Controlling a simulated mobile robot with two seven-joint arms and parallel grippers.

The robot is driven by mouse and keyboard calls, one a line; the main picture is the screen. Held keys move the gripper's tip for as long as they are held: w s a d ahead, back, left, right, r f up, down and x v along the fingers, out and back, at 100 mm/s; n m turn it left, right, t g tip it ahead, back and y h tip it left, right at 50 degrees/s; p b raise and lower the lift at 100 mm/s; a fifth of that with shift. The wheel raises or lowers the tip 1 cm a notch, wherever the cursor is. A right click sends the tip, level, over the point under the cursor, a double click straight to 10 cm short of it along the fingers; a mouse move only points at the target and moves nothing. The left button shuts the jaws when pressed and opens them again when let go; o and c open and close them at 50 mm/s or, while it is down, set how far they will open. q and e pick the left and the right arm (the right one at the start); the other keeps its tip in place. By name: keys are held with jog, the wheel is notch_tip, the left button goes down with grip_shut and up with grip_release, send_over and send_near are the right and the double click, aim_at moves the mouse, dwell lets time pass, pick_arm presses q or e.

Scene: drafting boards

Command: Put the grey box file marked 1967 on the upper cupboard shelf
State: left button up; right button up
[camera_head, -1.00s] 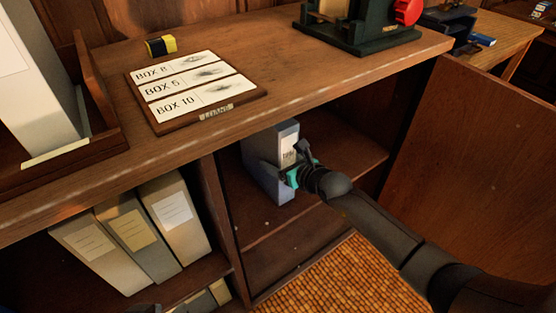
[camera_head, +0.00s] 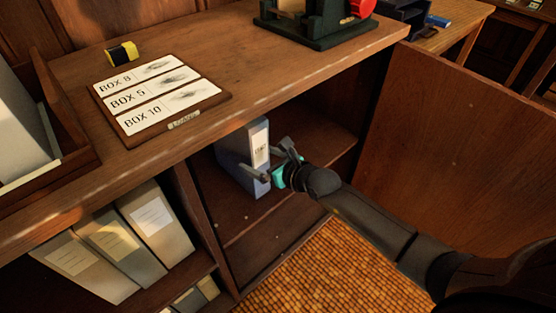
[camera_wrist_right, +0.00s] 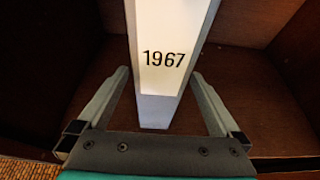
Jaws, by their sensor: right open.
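The grey box file (camera_head: 237,158) stands upright on the upper cupboard shelf (camera_head: 275,205). Its white label reading 1967 (camera_wrist_right: 165,55) faces out, clear in the right wrist view. My right gripper (camera_head: 272,162) is at the front of the file, open, with its fingers apart. In the right wrist view the fingers (camera_wrist_right: 152,105) lie to either side of the file's lower front, with gaps between them and the file. My left gripper is not in view.
The open cupboard door (camera_head: 460,160) stands to the right of my arm. Several box files (camera_head: 115,245) fill the left compartment. On top are a loans board (camera_head: 128,137), a yellow-black block (camera_head: 122,53) and a dark green device (camera_head: 318,30). The shelf right of the file is free.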

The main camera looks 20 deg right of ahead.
jog(key=p+v, duration=0.2)
jog(key=v, duration=0.4)
jog(key=shift+p, duration=0.35)
notch_tip(320, 180, up, 5)
jog(key=s+d+m+t+h, duration=0.2)
jog(key=m+t+h, duration=0.15)
jog(key=m, duration=1.15)
jog(key=s+d+f+m+g+h, duration=0.3)
jog(key=s+d+f+m+h, duration=0.3)
jog(key=m, duration=0.7)
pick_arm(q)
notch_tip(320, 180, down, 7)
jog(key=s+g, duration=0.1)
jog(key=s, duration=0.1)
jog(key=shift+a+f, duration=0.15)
pick_arm(e)
jog(key=s+a+f+m+g+y, duration=0.2)
jog(key=s+a+f+m+g, duration=0.3)
jog(key=s+f, duration=0.2)
jog(key=s+a+f+m+g+y, duration=0.3)
jog(key=s+a+f+m+g, duration=0.2)
jog(key=s, duration=0.4)
notch_tip(320, 180, down, 3)
jog(key=shift+s+a+r, duration=0.15)
jog(key=shift+s+a, duration=0.15)
jog(key=shift+a, duration=0.2)
pick_arm(q)
jog(key=shift+p, duration=0.35)
